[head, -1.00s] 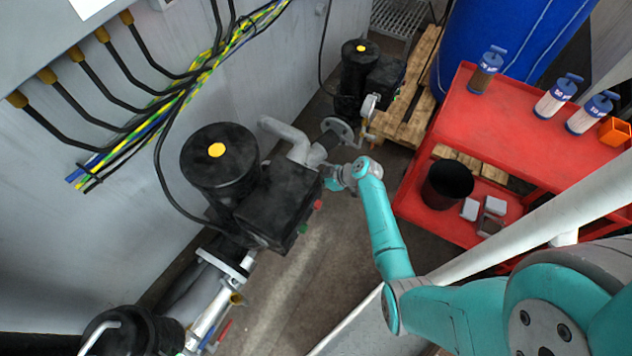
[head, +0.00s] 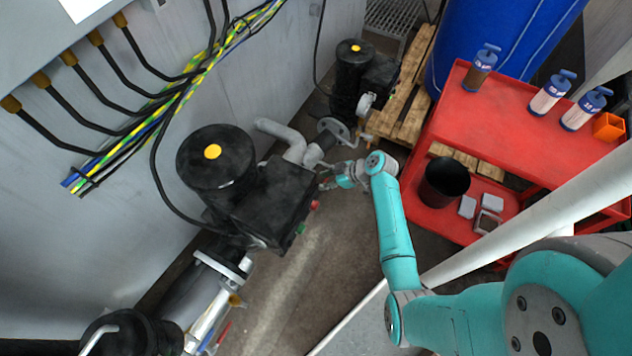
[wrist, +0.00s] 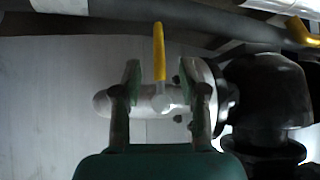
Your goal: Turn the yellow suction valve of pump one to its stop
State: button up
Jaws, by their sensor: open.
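In the wrist view a yellow valve lever (wrist: 159,48) stands upright on a pale pipe fitting (wrist: 160,103). My gripper (wrist: 160,76) is open, with one finger on each side of the lever. Gaps show between the lever and both fingers; whether the lever lies at fingertip depth I cannot tell. In the head view my gripper (head: 326,178) is beside the black box of the nearer pump (head: 275,200), whose motor has a yellow cap (head: 213,152). The yellow lever is not discernible there. No pump number is readable.
A dark round flange and pipe body (wrist: 265,100) sit close right of my fingers. Another yellow part (wrist: 303,30) shows at the upper right. A second pump (head: 352,80) stands farther back. A red cart (head: 500,120) with bottles stands right of my arm. Bare floor lies below the gripper.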

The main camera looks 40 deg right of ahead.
jog(key=v, duration=0.5)
jog(key=shift+s+d+r, duration=0.1)
jog(key=shift+s+r, duration=0.1)
jog(key=shift+r, duration=0.05)
jog(key=shift+f, duration=0.1)
